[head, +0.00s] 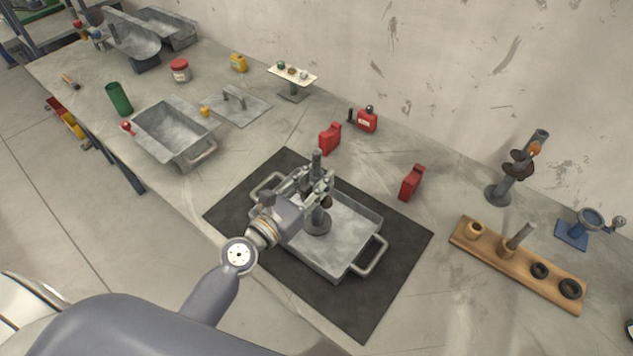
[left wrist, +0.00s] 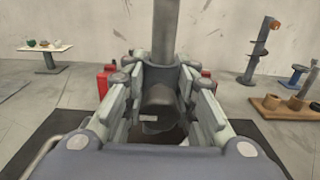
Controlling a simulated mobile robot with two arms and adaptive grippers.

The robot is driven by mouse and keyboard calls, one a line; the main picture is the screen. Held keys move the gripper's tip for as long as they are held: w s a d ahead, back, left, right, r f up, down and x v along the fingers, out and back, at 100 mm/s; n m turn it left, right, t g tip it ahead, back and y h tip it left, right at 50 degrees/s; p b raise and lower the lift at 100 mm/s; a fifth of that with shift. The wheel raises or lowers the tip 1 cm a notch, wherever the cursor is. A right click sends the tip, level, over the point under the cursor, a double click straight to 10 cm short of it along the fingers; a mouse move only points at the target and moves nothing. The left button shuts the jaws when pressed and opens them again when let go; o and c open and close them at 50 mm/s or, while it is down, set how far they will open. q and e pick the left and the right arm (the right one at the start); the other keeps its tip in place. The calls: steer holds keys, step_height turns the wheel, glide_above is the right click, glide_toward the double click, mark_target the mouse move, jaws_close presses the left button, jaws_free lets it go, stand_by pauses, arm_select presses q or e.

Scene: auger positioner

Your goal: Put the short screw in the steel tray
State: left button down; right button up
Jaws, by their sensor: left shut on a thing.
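The steel tray (head: 345,262) is a shallow grey pan with a handle at each end, lying on a black mat. My left gripper (head: 318,186) is over the tray and shut around an upright grey shaft with a wide round foot, which looks like the short screw (head: 316,222). The foot is inside the tray's outline; I cannot tell whether it touches the floor. In the left wrist view the shaft (left wrist: 165,30) rises upright between the fingers (left wrist: 162,100), which hide part of its lower portion. My right gripper is not in view.
Red containers (head: 330,138) stand behind the mat (head: 385,310). At right are a dark auger on a stand (head: 497,193), a wooden rack (head: 490,262) and a blue holder (head: 571,236). Another metal pan (head: 172,130) and a green cylinder (head: 118,98) stand at left.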

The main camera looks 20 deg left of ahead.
arm_select(q)
steer(key=shift+r, duration=0.3)
steer(key=shift+f, duration=0.1)
steer(key=c, duration=1.7)
jaws_free()
steer(key=shift+f, duration=0.3)
steer(key=o, duration=0.4)
steer(key=shift+s, duration=0.1)
steer(key=shift+r, duration=0.1)
steer(key=shift+r, duration=0.2)
steer(key=b+v, duration=0.1)
steer(key=v, duration=0.2)
steer(key=b+v, duration=0.2)
steer(key=v, duration=0.2)
steer(key=b+v, duration=0.2)
steer(key=v, duration=0.1)
steer(key=shift+s+f, duration=0.2)
steer(key=shift+f, duration=0.1)
steer(key=shift+s+a+r+b, duration=0.15)
steer(key=shift+s, duration=0.25)
steer(key=shift+s+a+r+b, duration=0.15)
steer(key=shift+s, duration=0.2)
